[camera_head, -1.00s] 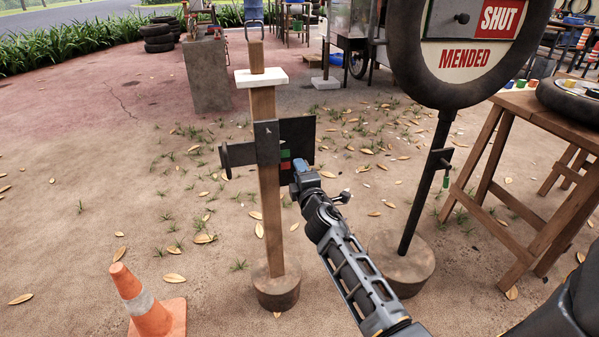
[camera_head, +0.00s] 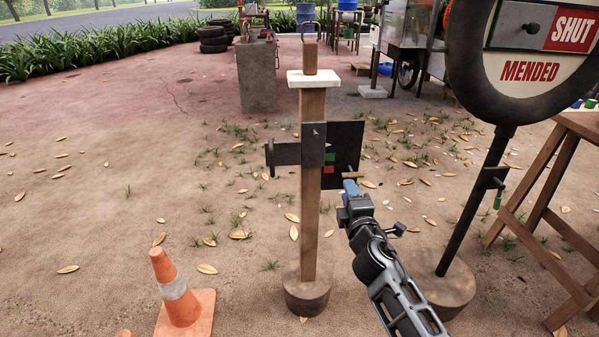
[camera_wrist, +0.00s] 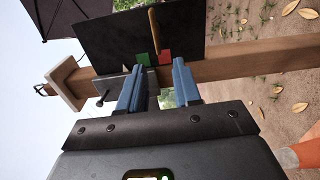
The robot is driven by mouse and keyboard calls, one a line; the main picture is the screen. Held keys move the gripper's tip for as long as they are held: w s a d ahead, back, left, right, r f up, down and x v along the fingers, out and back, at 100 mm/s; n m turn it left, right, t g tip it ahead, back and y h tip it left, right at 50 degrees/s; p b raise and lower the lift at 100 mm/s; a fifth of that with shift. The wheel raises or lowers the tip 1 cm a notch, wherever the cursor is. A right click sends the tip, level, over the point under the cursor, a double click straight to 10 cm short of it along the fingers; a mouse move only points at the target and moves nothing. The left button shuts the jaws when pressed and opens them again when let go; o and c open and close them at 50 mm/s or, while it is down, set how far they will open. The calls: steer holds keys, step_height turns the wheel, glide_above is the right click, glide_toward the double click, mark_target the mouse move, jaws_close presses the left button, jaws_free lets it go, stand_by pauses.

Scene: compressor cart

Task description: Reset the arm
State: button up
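A wooden post (camera_head: 311,230) stands upright on a round base, with a dark plate (camera_head: 346,142) on its right side. The plate carries a green and a red patch (camera_head: 328,169). A grey bar (camera_head: 287,154) sticks out to the left of the post. A wooden peg (camera_wrist: 153,32) stands out by the plate above the patches in the wrist view. My gripper (camera_head: 350,186) is just right of and below the patches. In the wrist view its blue fingers (camera_wrist: 158,88) are apart and the peg is beyond the tips, not between them.
A round sign (camera_head: 535,50) reading "SHUT" and "MENDED" stands close to the right on a dark pole. An orange cone (camera_head: 178,290) is at the lower left. A wooden trestle table (camera_head: 545,210) is at the right.

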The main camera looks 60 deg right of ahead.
steer(key=s+a+f+t+y, duration=0.1)
steer(key=s+a+f+y, duration=0.15)
steer(key=a, duration=0.55)
steer(key=s+a+f+t+y, duration=0.1)
steer(key=s+a+f+y, duration=0.15)
steer(key=a, duration=0.45)
steer(key=s+a+r+m+t+y, duration=0.1)
steer(key=s+a+r+m+y, duration=0.15)
steer(key=s+a, duration=0.45)
steer(key=s+a+r+m+y, duration=0.1)
steer(key=s+a+m+y, duration=0.1)
steer(key=s+a+y, duration=0.45)
steer(key=s+a+r+m, duration=0.4)
steer(key=s+a+r, duration=0.3)
steer(key=r, duration=0.1)
step_height(320, 180, up, 13)
steer(key=p, duration=1.4)
steer(key=shift+w+r, duration=0.15)
steer(key=shift+r, duration=0.05)
